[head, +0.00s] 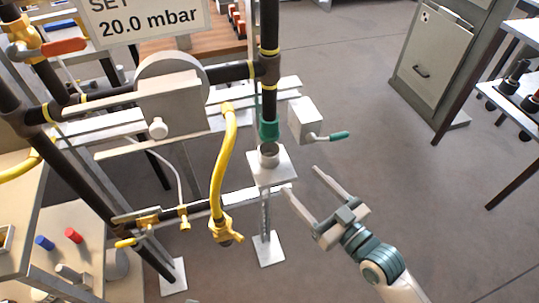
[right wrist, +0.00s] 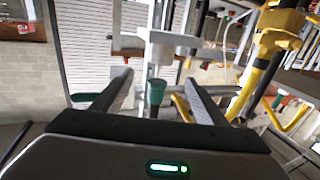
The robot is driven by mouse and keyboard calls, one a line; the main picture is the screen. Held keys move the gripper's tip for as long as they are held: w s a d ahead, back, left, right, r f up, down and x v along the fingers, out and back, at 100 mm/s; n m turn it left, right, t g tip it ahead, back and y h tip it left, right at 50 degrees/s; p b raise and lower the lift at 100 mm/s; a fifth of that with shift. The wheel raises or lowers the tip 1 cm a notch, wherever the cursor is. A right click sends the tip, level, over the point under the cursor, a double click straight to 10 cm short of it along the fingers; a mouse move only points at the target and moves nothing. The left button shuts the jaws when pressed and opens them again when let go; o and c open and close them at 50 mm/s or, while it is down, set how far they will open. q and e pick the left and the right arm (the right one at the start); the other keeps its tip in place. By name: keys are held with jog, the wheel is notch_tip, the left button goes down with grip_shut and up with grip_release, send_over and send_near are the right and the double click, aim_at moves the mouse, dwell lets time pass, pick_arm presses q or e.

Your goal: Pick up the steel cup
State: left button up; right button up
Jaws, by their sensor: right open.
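The steel cup (head: 268,154) is a small grey cylinder standing upright on a square white platform (head: 280,168) on a thin post, just below a green pipe end. My right gripper (head: 301,179) is open and empty, to the right of the platform and apart from it, fingers pointing towards it. The right wrist view looks upside down; there the cup (right wrist: 161,53) hangs below the platform (right wrist: 172,37) in the picture, beyond and between the open fingers. The green fitting (right wrist: 155,92) shows there too. My left gripper is in neither view.
A yellow hose (head: 223,160) and black pipes stand left of the cup. A grey box with a green-tipped lever (head: 305,117) sits right of the pipe, above my gripper. A grey cabinet (head: 446,55) stands at the back right. The floor right of the platform is clear.

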aim_at(276, 158)
jog(key=x, duration=0.8)
jog(key=shift+w+a, duration=0.25)
jog(key=shift+w, duration=0.05)
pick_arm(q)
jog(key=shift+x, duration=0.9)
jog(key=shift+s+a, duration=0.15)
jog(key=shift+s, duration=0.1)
pick_arm(e)
jog(key=shift+p, duration=0.3)
jog(key=shift+w+a, duration=0.25)
jog(key=shift+w, duration=0.05)
jog(key=x, duration=0.4)
jog(key=shift+w+a+f, duration=0.1)
jog(key=shift+f, duration=0.1)
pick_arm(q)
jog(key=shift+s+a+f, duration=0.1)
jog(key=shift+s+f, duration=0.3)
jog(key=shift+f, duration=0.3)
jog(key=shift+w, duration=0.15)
